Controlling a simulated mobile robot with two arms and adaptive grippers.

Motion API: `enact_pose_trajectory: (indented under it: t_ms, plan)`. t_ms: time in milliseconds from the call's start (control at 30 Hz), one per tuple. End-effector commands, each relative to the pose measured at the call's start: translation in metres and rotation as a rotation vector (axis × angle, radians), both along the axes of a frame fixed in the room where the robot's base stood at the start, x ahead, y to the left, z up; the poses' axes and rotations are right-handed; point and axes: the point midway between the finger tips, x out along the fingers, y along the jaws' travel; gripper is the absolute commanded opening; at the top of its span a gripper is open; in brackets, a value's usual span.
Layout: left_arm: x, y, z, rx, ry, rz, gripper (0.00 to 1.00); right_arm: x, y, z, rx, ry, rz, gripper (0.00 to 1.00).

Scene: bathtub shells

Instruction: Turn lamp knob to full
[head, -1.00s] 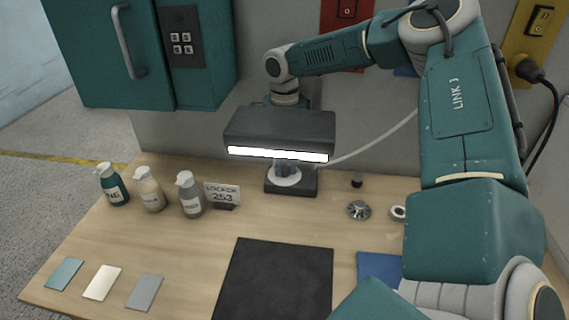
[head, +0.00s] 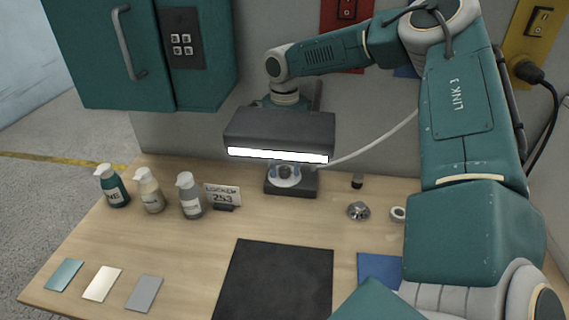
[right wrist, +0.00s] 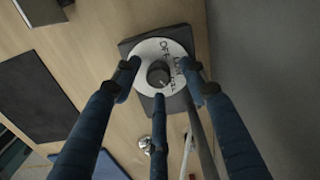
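The desk lamp has a dark hood (head: 280,126) with a lit white strip (head: 277,154) and a dark base (head: 306,190) on the table. A white dial ring (head: 287,182) is on the base. In the right wrist view the round dark knob (right wrist: 158,74) stands in the middle of the dial ring (right wrist: 150,48), which bears "OFF" and other partly hidden words. My right gripper (right wrist: 158,78) has three blue fingers spread around the knob, with visible gaps to it. In the head view its fingertips (head: 285,172) show below the hood. My left gripper is out of view.
Three pump bottles (head: 150,190) and a "LOCKER 253" sign (head: 223,195) stand left of the lamp. A metal disc (head: 358,211) and a white ring (head: 398,213) lie to the right. A black mat (head: 275,280) lies in front. A pale cable (head: 370,146) runs behind.

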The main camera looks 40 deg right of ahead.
Motion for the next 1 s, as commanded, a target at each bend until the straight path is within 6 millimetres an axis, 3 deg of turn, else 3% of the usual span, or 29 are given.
enact_pose_trajectory:
  t_ms: [200,333,700,1000]
  plan:
    - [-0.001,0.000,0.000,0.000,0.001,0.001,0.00,-0.001,0.000,-0.001,0.002,0.004,0.000,0.43]
    - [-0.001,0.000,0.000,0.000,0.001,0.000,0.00,-0.001,0.001,0.010,0.001,0.002,0.001,0.43]
    - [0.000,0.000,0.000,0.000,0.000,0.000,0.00,0.000,0.000,0.086,0.000,-0.001,0.000,0.43]
    - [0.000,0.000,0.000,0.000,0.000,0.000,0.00,-0.001,0.000,0.118,0.001,0.002,0.000,0.43]
